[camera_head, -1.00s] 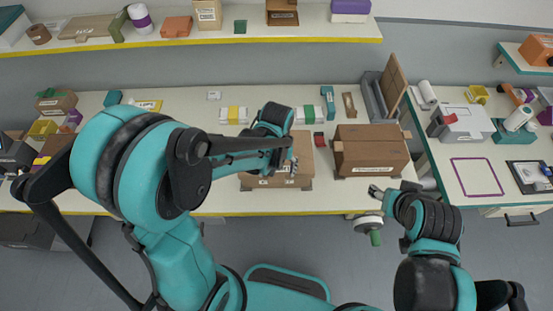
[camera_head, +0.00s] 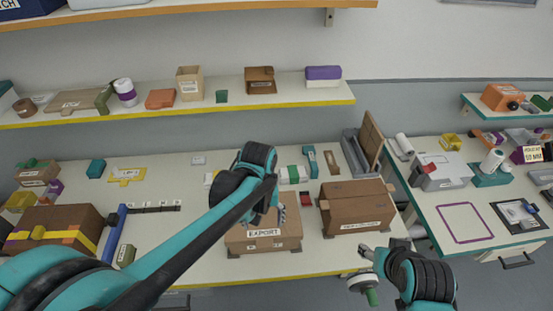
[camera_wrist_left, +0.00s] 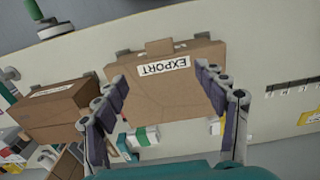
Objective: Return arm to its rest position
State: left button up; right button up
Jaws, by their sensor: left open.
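My left arm reaches across the table from the lower left in the head view. My left gripper (camera_head: 281,213) is above the brown EXPORT box (camera_head: 262,240), partly hidden by its own wrist. In the left wrist view the left gripper (camera_wrist_left: 160,74) has its fingers spread wide with nothing held between them. The EXPORT box (camera_wrist_left: 165,95) shows beyond them, its label upside down. I cannot tell whether the fingers touch it. My right gripper (camera_head: 372,252) is at the table's front edge, close to a white disc with a green handle (camera_head: 371,297). Its fingers are too small to read.
A second brown box (camera_head: 355,208) stands just right of the EXPORT box. A taped brown box (camera_head: 60,221) and a blue bar (camera_head: 114,235) are at left. A shelf (camera_head: 60,119) runs behind. The side table (camera_head: 428,205) at right holds several items.

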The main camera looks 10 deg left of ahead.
pick_arm(q)
jog(key=shift+f, duration=0.1)
jog(key=s+a+f+m+t+b, duration=0.3)
jog(key=s+a+f+t+b, duration=0.2)
jog(key=b, duration=0.7)
jog(key=shift+s+a+f+t+b, duration=0.35)
jog(key=shift+s+f+t, duration=0.5)
jog(key=shift+f+t, duration=0.3)
